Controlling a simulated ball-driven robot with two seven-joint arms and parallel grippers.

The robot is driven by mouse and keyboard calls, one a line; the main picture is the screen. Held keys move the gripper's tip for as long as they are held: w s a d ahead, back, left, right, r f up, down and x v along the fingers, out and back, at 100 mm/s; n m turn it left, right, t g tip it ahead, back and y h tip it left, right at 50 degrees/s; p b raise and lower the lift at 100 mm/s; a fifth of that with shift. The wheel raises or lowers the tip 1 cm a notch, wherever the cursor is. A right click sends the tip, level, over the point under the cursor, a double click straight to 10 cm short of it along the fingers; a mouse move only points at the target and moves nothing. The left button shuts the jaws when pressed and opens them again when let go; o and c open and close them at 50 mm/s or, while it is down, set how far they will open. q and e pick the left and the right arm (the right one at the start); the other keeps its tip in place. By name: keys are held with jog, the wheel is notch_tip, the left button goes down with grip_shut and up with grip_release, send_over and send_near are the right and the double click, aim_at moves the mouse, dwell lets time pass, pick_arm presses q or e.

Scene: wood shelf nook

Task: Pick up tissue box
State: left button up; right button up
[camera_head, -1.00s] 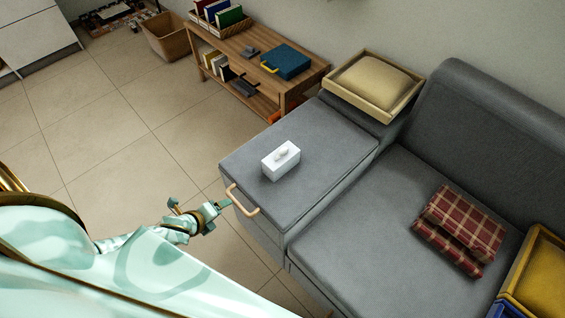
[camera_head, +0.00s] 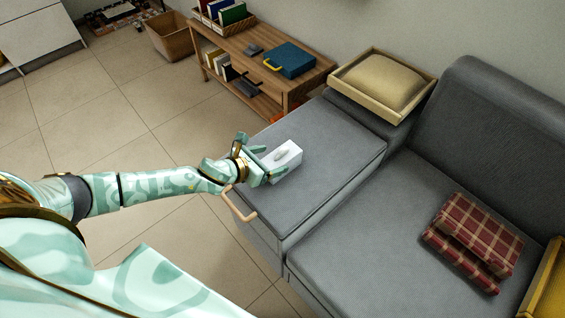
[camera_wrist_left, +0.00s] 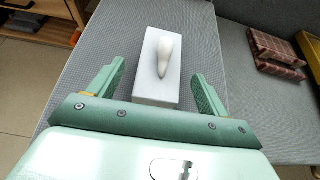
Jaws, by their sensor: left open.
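The white tissue box (camera_head: 285,160) sits on the grey sofa's chaise section, with a tissue standing up from its top. My left gripper (camera_head: 269,162) is open at the box's near left side in the head view. In the left wrist view, the tissue box (camera_wrist_left: 158,70) lies ahead and between the two open green fingers (camera_wrist_left: 157,88), with a gap on each side. Its near end reaches down between the fingertips. My right gripper is not in view.
A wooden tray with a beige cushion (camera_head: 382,80) stands behind the chaise. A folded red plaid cloth (camera_head: 472,240) lies on the sofa seat. A handle (camera_head: 240,205) sticks out from the chaise front. A wooden shelf (camera_head: 262,72) stands at the back.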

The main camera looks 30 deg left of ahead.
aim_at(281, 156)
pick_arm(q)
jog(key=b+x, duration=0.2)
jog(key=x, duration=0.3)
jog(key=shift+w+d, duration=0.1)
jog(key=shift+w, duration=0.1)
jog(key=shift+r, duration=0.15)
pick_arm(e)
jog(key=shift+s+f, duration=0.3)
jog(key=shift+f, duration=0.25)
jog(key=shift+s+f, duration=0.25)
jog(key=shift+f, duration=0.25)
pick_arm(q)
jog(key=c, duration=1.1)
